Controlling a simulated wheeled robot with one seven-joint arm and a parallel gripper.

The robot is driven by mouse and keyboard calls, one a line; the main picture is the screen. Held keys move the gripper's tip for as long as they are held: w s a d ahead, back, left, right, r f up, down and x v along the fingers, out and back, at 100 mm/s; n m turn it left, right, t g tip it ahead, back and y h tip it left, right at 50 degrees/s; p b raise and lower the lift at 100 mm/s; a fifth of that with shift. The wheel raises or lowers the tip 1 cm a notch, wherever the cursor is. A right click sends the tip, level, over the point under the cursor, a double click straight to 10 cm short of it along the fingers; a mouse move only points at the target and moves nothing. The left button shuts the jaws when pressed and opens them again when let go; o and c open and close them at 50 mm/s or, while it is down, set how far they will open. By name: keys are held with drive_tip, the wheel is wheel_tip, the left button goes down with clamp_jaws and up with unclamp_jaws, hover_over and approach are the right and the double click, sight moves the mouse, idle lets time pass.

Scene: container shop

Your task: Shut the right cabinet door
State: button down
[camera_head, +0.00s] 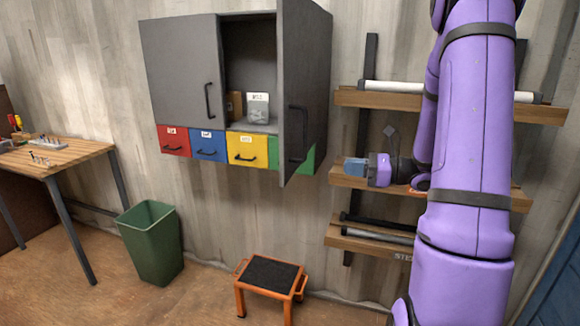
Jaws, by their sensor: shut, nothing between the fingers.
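The grey wall cabinet (222,15) hangs on the wall left of my arm. Its right door (303,60) stands wide open, swung out toward me, with a dark handle (297,135) on it. The left door (182,65) is shut. My gripper (347,167) is at the end of the purple arm, right of the open door and a little lower than its handle. It points left, is shut and empty, and appears apart from the door. Its fingertips are small and hard to make out.
Red, blue, yellow and green drawers, including the yellow drawer (247,149), line the cabinet's bottom; the door partly hides the green one. Wooden wall shelves (350,98) are behind my arm. An orange step stool (242,284), green bin (150,240) and workbench (75,160) stand below and left.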

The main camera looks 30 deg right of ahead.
sight(302, 162)
drive_tip(key=shift+m+t, duration=0.4)
drive_tip(key=x, duration=1.3)
drive_tip(key=shift+w+f, duration=0.35)
drive_tip(key=shift+w, duration=0.1)
